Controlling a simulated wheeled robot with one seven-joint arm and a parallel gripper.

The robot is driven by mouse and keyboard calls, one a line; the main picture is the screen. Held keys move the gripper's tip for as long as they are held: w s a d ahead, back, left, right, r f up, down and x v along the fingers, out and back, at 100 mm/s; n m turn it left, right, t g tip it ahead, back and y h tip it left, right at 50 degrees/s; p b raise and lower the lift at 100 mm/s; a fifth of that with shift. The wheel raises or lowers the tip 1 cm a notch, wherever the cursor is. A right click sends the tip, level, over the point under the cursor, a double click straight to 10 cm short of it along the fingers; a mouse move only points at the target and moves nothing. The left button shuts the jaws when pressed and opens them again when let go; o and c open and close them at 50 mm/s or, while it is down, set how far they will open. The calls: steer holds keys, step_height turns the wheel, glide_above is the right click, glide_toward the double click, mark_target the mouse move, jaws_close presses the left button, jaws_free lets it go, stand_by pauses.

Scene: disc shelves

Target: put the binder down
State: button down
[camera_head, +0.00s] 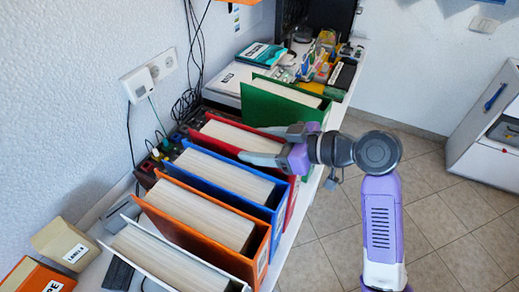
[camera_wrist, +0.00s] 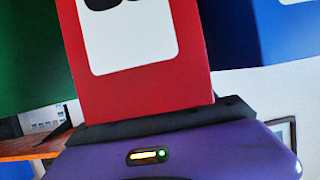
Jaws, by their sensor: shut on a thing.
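The red binder (camera_head: 233,136) stands upright in the row on the shelf, between the green binder (camera_head: 282,104) and the blue binder (camera_head: 230,178). My gripper (camera_head: 258,144) reaches in from the right and is shut on the red binder, one finger on each side. In the wrist view the red spine (camera_wrist: 140,92) with its white label fills the middle, right against my gripper. Green shows to its left and blue to its right. The red binder's bottom edge is hidden, so I cannot tell whether it touches the shelf.
An orange binder (camera_head: 205,215) and a white binder (camera_head: 170,262) stand nearer in the row. Boxes (camera_head: 262,54) and small items lie behind the green binder. A wall with a socket and cables (camera_head: 190,100) runs along the left. Open tiled floor (camera_head: 440,200) lies right.

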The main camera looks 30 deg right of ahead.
steer(key=shift+f, duration=1.1)
steer(key=c, duration=0.6)
jaws_free()
steer(key=shift+f, duration=0.1)
steer(key=shift+s+d+r, duration=0.1)
steer(key=shift+r, duration=0.1)
steer(key=b+v, duration=0.1)
steer(key=v, duration=1)
steer(key=shift+s+d, duration=0.2)
steer(key=shift+s, duration=0.1)
steer(key=shift+r, duration=0.1)
